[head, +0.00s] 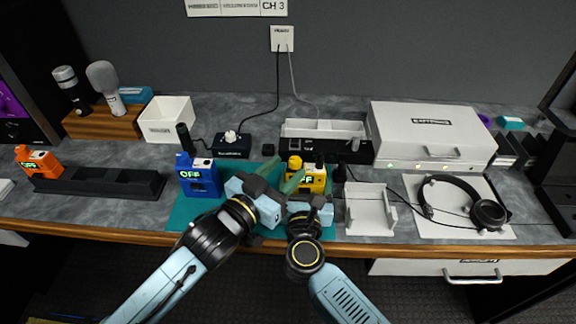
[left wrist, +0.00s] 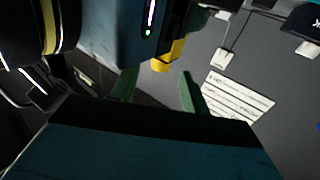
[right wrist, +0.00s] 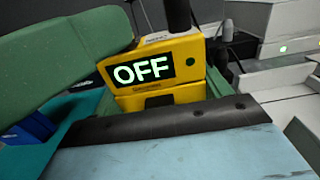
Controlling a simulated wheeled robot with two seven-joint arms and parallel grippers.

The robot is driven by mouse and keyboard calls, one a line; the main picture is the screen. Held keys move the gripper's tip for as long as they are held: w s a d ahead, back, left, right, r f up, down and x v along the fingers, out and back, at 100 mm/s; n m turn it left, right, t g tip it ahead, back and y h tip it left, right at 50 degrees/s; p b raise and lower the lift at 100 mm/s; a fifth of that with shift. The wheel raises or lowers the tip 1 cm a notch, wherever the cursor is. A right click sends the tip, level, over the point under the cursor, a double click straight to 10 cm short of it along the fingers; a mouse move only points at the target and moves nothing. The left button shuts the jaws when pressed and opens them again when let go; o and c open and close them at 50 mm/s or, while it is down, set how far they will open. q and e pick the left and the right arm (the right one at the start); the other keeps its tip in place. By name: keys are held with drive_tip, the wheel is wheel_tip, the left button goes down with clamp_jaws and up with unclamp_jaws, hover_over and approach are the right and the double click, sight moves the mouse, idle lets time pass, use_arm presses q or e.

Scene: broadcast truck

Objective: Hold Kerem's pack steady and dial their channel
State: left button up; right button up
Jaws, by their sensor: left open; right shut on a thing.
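A yellow pack (head: 314,182) with a lit OFF display stands on the teal mat (head: 186,212). My right gripper (head: 308,190) is shut on the yellow pack. The pack (right wrist: 160,72) fills the space between its green fingers in the right wrist view; OFF reads clearly there. I cannot read a name on the pack.
A blue pack (head: 200,177) stands left on the mat, and an orange pack (head: 38,161) at far left; both read OFF. A white stand (head: 370,210) and headphones (head: 455,200) lie right. A wall sign (head: 237,8) reads CH 3. A cable crosses the right side.

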use_arm(q)
drive_tip(key=shift+x, duration=0.95)
drive_tip(key=c, duration=1)
drive_tip(key=shift+m+g+h, duration=0.3)
drive_tip(key=shift+h, duration=0.1)
drive_tip(key=shift+w+a+r+m+g+h, duration=0.1)
drive_tip(key=shift+w+m+g+h, duration=0.05)
drive_tip(key=shift+m+g+h, duration=0.9)
drive_tip(key=shift+w+a+r+m+g+h, duration=0.1)
drive_tip(key=shift+w+m+g+h, duration=0.05)
drive_tip(key=shift+m+g+h, duration=0.85)
use_arm(e)
drive_tip(key=shift+a, duration=0.1)
use_arm(q)
drive_tip(key=shift+f+m+g+h, duration=0.1)
drive_tip(key=shift+m+g+h, duration=0.35)
drive_tip(key=shift+g, duration=0.3)
drive_tip(key=shift+a+g, duration=0.15)
drive_tip(key=shift+g, duration=0.35)
